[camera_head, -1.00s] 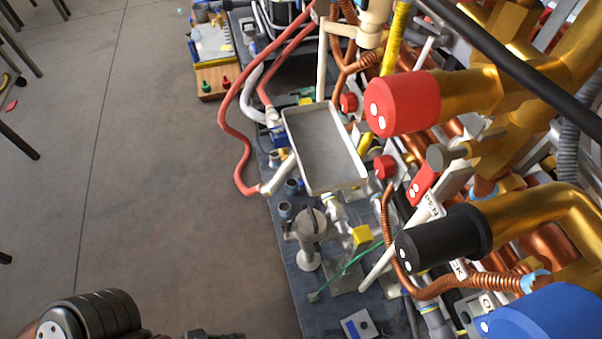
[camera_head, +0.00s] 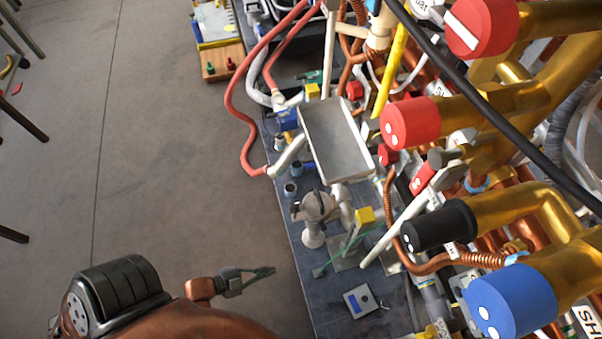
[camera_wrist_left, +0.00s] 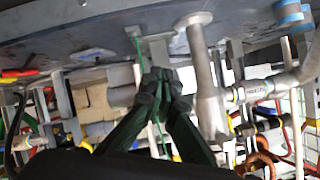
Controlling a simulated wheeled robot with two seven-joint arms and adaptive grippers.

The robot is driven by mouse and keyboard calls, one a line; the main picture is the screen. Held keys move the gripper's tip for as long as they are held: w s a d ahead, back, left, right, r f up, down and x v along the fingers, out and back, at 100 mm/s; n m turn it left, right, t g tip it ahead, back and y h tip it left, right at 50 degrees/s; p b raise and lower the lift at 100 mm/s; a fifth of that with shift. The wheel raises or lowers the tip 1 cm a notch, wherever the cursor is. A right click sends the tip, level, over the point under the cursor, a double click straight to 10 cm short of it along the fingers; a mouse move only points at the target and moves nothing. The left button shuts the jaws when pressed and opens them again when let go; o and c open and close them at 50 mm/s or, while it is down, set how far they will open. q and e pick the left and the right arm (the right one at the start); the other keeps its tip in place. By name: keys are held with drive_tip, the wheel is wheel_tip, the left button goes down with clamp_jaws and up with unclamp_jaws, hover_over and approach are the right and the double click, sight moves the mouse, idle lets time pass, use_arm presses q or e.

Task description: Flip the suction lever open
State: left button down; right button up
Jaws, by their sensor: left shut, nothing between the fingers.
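I cannot tell for sure which part is the suction lever. A long white lever-like bar (camera_head: 395,232) slants across the copper pipes. A grey pump-like fitting (camera_head: 316,206) stands on the dark base plate, left of that bar. My left gripper (camera_head: 262,272) is over the floor, left of the plate's edge and apart from it in the head view. Its dark green fingers are together and empty. In the left wrist view the fingertips (camera_wrist_left: 164,84) are in front of grey pipes and fittings; contact cannot be told. My right gripper is not seen.
Large red (camera_head: 410,123), black (camera_head: 438,228) and blue (camera_head: 512,300) capped brass fittings crowd the right. A shallow grey tray (camera_head: 335,140) sits above the dark base plate (camera_head: 322,290). A red hose (camera_head: 241,125) loops over its left edge.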

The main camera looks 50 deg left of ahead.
sight(314, 165)
use_arm(q)
drive_tip(key=w+a+r+m+t+p, duration=0.2)
drive_tip(key=w+a+r+m, duration=0.3)
drive_tip(key=w, duration=0.5)
drive_tip(key=w+a+r+m+t+y+p, duration=0.1)
drive_tip(key=w+a+r+m+t+p, duration=0.2)
drive_tip(key=w+a+r+m, duration=0.3)
drive_tip(key=w+a+r, duration=0.3)
drive_tip(key=w, duration=0.1)
drive_tip(key=shift+w, duration=0.4)
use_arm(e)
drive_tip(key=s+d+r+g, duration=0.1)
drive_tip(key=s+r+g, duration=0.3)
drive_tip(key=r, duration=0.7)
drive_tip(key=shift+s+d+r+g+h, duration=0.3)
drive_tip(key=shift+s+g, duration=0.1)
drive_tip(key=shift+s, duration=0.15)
use_arm(q)
drive_tip(key=shift+w+a, duration=0.1)
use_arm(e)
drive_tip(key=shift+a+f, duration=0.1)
